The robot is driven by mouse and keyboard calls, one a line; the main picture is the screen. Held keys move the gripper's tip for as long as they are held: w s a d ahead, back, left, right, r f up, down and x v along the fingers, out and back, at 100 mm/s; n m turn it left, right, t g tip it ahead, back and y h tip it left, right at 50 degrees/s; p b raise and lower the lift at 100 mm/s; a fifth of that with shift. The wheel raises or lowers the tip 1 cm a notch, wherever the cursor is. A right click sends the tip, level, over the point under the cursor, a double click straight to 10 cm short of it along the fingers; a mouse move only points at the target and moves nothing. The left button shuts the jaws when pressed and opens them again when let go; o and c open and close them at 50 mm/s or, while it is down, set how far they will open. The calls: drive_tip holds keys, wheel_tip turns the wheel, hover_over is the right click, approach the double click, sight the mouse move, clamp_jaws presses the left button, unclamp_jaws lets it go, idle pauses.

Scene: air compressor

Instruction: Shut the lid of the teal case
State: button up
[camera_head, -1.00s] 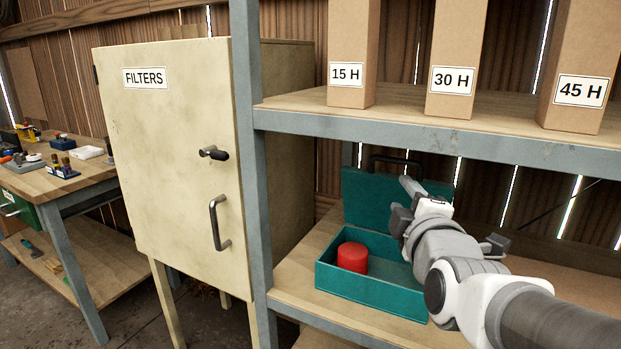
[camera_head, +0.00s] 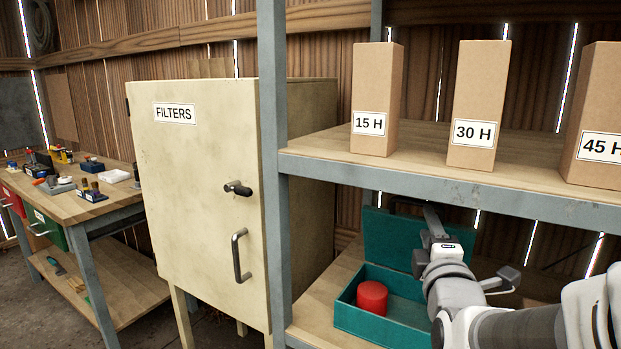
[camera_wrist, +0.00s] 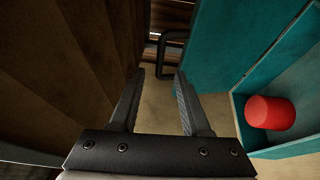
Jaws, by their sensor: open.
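The teal case (camera_head: 375,328) stands on the lower shelf with its lid (camera_head: 389,238) raised upright at the back. A red cylinder (camera_head: 372,297) sits inside the case's left part. My gripper (camera_head: 432,215) is in front of the lid's right part in the head view and hides some of it. In the wrist view, my gripper (camera_wrist: 158,88) is open with nothing between its fingers. The lid (camera_wrist: 215,45) stands to the right of the fingers there, with its black handle (camera_wrist: 172,52) beyond the fingertips. The red cylinder (camera_wrist: 270,113) and case interior show at right.
The upper shelf (camera_head: 420,165) is close above my arm and holds tall cardboard boxes (camera_head: 479,105). A grey post (camera_head: 272,150) and the cream FILTERS cabinet (camera_head: 200,190) stand left of the case. A dark plank wall (camera_wrist: 60,60) is left of the fingers.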

sight(418, 201)
drive_tip(key=p+x, duration=0.2)
drive_tip(key=x, duration=1)
drive_tip(key=shift+w, duration=0.4)
clamp_jaws()
idle(1.0)
